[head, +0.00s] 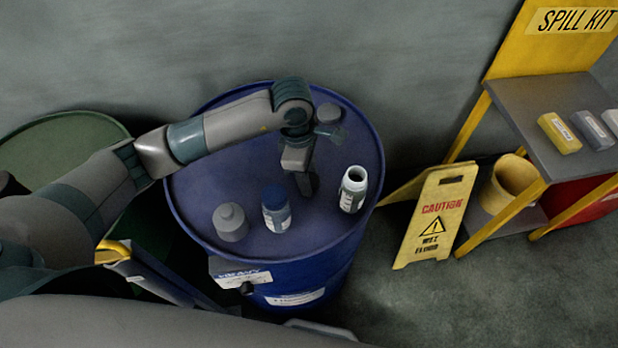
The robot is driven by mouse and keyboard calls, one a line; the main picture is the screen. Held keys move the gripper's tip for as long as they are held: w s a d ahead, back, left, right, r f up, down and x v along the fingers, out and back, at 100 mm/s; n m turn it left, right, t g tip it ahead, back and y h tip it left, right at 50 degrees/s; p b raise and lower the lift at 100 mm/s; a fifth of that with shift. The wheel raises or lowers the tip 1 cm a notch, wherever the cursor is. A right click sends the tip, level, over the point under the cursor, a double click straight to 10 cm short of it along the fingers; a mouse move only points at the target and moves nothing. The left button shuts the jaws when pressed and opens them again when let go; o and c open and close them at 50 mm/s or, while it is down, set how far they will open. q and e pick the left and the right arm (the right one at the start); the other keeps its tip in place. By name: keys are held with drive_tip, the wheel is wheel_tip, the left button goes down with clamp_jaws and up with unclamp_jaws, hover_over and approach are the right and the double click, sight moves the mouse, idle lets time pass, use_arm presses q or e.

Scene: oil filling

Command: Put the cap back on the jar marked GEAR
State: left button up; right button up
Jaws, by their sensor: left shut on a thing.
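An open jar (353,190) with a pale label stands upright near the right edge of the blue drum's top; its mouth shows uncovered. Its label is too small to read. My left gripper (306,182) points down over the drum, left of the open jar and apart from it. It is shut on a small dark thing, apparently the cap, which is mostly hidden by the fingers. A second jar (276,210) with a dark blue cap stands left of the gripper, nearer the front. My right gripper is not in view.
The blue drum (190,190) carries the jars. A yellow caution sign (436,215) and a spill-kit shelf (535,125) stand to the right. A green drum (60,135) is at the left.

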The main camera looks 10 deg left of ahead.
use_arm(q)
wheel_tip(320, 180, up, 8)
drive_tip(key=b, duration=0.3)
drive_tip(key=shift+r, duration=0.2)
drive_tip(key=shift+r+b, duration=0.3)
drive_tip(key=shift+r, duration=0.5)
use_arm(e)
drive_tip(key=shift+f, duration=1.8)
use_arm(q)
drive_tip(key=shift+r, duration=0.1)
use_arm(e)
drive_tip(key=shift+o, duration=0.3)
